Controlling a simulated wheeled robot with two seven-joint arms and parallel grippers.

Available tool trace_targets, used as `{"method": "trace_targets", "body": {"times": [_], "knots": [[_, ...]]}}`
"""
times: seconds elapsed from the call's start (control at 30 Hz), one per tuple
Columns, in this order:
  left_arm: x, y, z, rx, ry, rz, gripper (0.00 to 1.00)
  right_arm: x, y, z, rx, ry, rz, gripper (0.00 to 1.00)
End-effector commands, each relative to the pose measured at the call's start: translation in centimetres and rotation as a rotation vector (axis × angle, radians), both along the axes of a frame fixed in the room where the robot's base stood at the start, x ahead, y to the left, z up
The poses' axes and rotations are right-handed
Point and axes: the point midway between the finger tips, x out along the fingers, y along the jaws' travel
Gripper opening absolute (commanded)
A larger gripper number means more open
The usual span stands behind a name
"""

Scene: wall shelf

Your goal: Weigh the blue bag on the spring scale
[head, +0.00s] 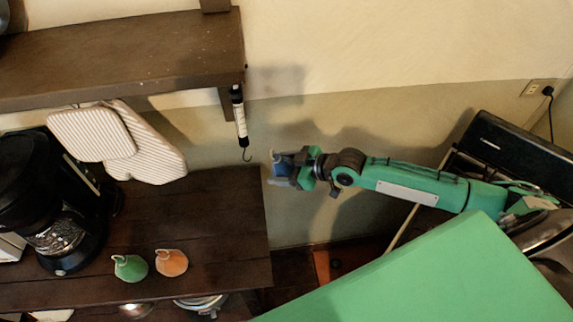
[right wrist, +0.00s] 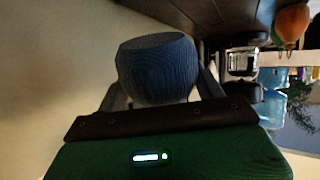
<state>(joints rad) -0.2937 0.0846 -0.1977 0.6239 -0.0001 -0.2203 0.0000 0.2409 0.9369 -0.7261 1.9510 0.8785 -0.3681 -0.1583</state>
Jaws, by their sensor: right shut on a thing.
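The blue bag (head: 281,166) is held in my right gripper (head: 284,170), off the right edge of the lower shelf and in front of the wall. In the right wrist view the bag (right wrist: 158,68) sits between the two fingers of the gripper (right wrist: 160,88), which is shut on it. The spring scale (head: 239,117), a white tube with black ends, hangs from the upper shelf's right end. Its hook (head: 247,154) hangs empty, up and to the left of the bag and apart from it. My left gripper is not in view.
A green bag (head: 131,268) and an orange bag (head: 172,263) stand on the lower shelf (head: 225,220). A coffee maker (head: 60,220) stands at the left. Striped oven mitts (head: 148,150) hang below the upper shelf (head: 130,60). The space between bag and hook looks clear.

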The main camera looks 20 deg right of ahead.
Motion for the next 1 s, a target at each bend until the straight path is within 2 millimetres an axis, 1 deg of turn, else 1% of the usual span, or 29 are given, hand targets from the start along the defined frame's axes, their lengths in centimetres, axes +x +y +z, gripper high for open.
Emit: {"method": "trace_targets", "body": {"times": [0.03,0.53,0.67,1.0], "knots": [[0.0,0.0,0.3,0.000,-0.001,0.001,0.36,0.1,0.4,0.3,0.004,-0.002,0.000,0.31],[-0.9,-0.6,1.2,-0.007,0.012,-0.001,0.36,1.0,3.2,0.1,0.002,-0.002,0.000,0.31],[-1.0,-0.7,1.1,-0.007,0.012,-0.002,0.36,0.9,3.1,0.1,0.001,-0.003,0.000,0.31],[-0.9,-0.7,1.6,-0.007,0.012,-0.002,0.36,1.1,4.1,0.2,0.003,-0.003,0.000,0.31]]}}
